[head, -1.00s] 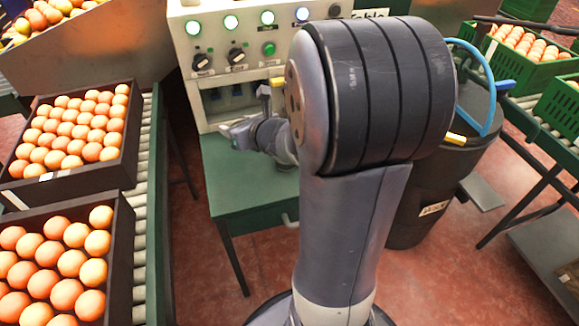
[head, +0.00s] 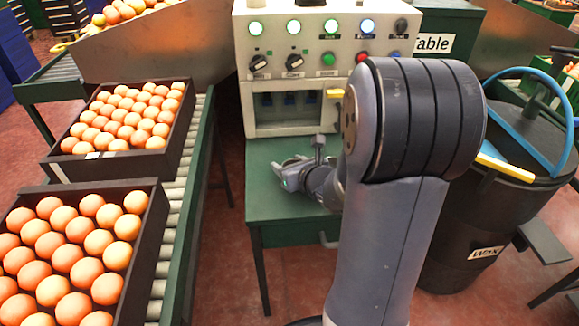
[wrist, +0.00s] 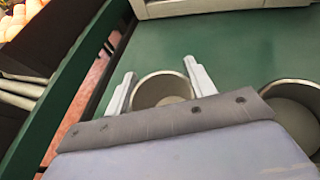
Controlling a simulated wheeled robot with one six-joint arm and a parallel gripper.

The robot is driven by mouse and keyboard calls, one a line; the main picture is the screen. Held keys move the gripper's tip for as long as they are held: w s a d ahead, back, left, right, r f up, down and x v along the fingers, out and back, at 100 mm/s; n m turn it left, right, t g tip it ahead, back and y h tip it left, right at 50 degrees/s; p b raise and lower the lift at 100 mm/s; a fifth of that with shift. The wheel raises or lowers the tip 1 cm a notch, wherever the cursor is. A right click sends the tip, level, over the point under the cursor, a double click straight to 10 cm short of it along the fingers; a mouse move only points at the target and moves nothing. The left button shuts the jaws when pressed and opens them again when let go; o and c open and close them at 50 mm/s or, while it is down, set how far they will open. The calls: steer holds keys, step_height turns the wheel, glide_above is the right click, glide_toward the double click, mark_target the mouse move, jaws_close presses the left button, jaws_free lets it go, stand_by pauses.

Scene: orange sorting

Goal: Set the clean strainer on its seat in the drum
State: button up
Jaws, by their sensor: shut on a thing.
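My gripper (wrist: 161,77) is low over the green table in the wrist view. Its two pale fingers are shut on a round, open-topped strainer-like cup (wrist: 163,88), one on either side. I cannot tell whether it is clean. A second round cup (wrist: 295,100) stands on the table to the right, cut off by the frame edge. In the head view my gripper (head: 288,174) is over the table, and the held cup cannot be made out. The black drum (head: 455,245), labelled "Wax", stands right of the table. Its seat cannot be made out.
The green table (head: 270,205) has a control box (head: 315,60) at its back. A blue hose (head: 510,125) and a yellow-ended part (head: 505,165) are on the drum's top. Crates of oranges (head: 120,120) line the roller conveyor (head: 185,190) at left.

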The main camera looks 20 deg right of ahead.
steer(key=shift+f+b, duration=0.2)
steer(key=shift+b, duration=0.1)
steer(key=o, duration=1)
steer(key=shift+r, duration=0.1)
steer(key=shift+r+p, duration=0.15)
steer(key=shift+p, duration=0.15)
